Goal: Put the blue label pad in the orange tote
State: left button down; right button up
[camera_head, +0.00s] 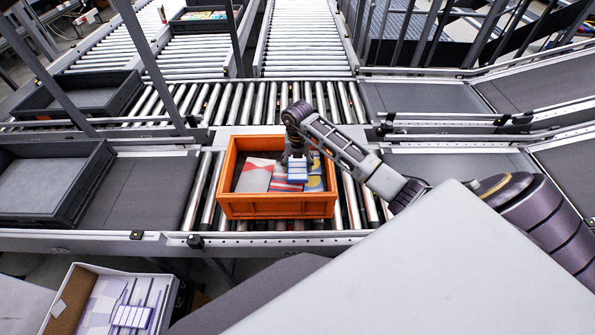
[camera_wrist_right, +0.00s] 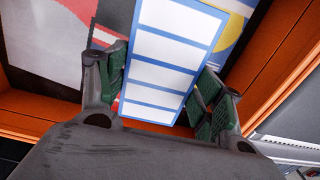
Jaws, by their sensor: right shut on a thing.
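The orange tote (camera_head: 277,207) stands on the roller conveyor in the middle of the head view. My right gripper (camera_head: 297,165) reaches down into it from above. It is shut on the blue label pad (camera_head: 298,173), white labels with blue borders. In the right wrist view the pad (camera_wrist_right: 166,60) sits between the two green-padded fingers of my right gripper (camera_wrist_right: 165,95), with the tote wall (camera_wrist_right: 30,110) around it. I cannot tell whether the pad touches what lies below it. My left gripper is not in view.
Flat printed items, including a grey and red one (camera_head: 255,175), lie in the tote. A box (camera_head: 75,300) at the lower left holds a similar purple-and-white pad (camera_head: 132,316). A dark tray (camera_head: 50,185) stands on the left belt. Metal posts rise behind.

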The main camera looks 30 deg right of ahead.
aim_at(297, 165)
jog(key=shift+f+b, duration=1.45)
jog(key=shift+f, duration=0.45)
jog(key=shift+f, duration=0.1)
jog(key=o, duration=1.1)
jog(key=shift+r+p, duration=2.85)
jog(key=shift+r, duration=0.95)
notch_tip(297, 165, up, 2)
jog(key=shift+r+p, duration=0.2)
jog(key=shift+p, duration=0.35)
jog(key=shift+r, duration=1.15)
